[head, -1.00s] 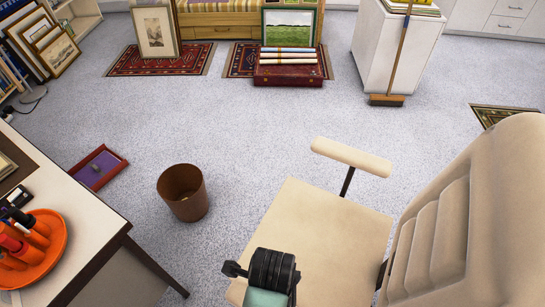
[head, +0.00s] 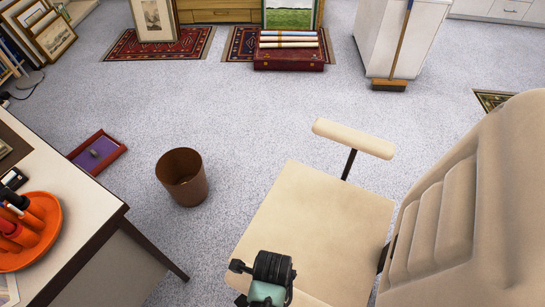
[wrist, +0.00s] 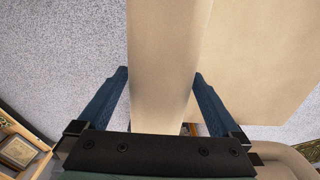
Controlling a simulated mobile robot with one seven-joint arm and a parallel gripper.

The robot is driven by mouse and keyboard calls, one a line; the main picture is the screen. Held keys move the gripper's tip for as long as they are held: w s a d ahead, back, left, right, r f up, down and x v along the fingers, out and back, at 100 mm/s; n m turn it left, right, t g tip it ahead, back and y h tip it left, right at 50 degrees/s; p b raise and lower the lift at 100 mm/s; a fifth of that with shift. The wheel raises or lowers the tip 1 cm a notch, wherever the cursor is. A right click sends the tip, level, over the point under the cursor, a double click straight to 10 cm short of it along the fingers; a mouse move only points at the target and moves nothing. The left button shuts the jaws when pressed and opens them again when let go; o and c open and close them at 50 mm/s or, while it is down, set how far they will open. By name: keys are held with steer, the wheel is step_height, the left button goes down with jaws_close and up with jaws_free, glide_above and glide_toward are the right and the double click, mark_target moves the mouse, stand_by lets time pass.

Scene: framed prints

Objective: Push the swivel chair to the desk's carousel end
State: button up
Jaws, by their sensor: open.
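The cream swivel chair (head: 310,235) stands at the lower right of the head view, its padded back on the right. Its far armrest (head: 353,138) is in plain sight. My gripper is open in the wrist view (wrist: 160,75), its two blue fingers on either side of a long cream pad (wrist: 165,45), seemingly the near armrest. Whether the fingers touch it I cannot tell. In the head view my wrist shows at the bottom edge, in front of the seat; the fingertips are hidden. The desk (head: 75,170) is at the left, with the orange carousel (head: 53,245) on it.
A brown wastebasket (head: 182,178) stands on the carpet between desk and chair. A red tray (head: 97,153) lies beside the desk. Rugs, a red case (head: 288,56), a broom (head: 398,50) and a white cabinet (head: 378,40) are at the back. The middle carpet is clear.

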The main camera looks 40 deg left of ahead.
steer(key=shift+f, duration=0.8)
jaws_close()
